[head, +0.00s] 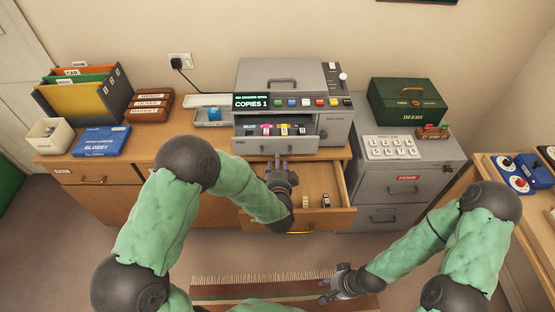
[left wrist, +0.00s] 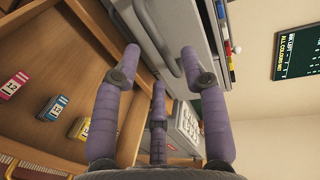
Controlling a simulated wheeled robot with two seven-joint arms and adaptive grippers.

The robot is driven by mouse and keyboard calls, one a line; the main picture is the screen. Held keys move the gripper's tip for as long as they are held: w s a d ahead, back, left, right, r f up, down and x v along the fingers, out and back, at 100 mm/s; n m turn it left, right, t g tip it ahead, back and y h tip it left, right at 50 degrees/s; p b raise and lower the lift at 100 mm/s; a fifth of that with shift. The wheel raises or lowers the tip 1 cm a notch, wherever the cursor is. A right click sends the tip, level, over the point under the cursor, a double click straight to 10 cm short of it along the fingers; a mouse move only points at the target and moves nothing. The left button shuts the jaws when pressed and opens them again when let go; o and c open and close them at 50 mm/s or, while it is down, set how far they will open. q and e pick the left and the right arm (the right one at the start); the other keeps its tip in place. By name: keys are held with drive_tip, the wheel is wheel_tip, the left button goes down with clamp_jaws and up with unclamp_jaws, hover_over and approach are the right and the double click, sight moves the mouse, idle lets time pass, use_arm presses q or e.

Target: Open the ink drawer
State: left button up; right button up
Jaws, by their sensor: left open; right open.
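The grey copier (head: 280,78) stands on the wooden desk. Its ink drawer (head: 262,147) is out from the body, and coloured cartridges show inside behind its front panel. My left gripper (head: 278,165) is open just below and in front of this panel. In the left wrist view its purple fingers (left wrist: 165,85) are spread near a grey bar handle (left wrist: 158,42); I cannot tell whether they touch it. My right gripper (head: 326,290) is open and empty, low over the rug, away from the furniture.
A wooden desk drawer (head: 340,216) stands open below my left gripper, with small cartridges (head: 326,200) in it. A grey cabinet (head: 395,185) with a green box (head: 408,103) stands at right. A side table (head: 510,205) is further right.

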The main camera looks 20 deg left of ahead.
sight(275, 140)
use_arm(q)
drive_tip(key=shift+b+x, duration=0.35)
drive_tip(key=shift+x, duration=1.4)
clamp_jaws()
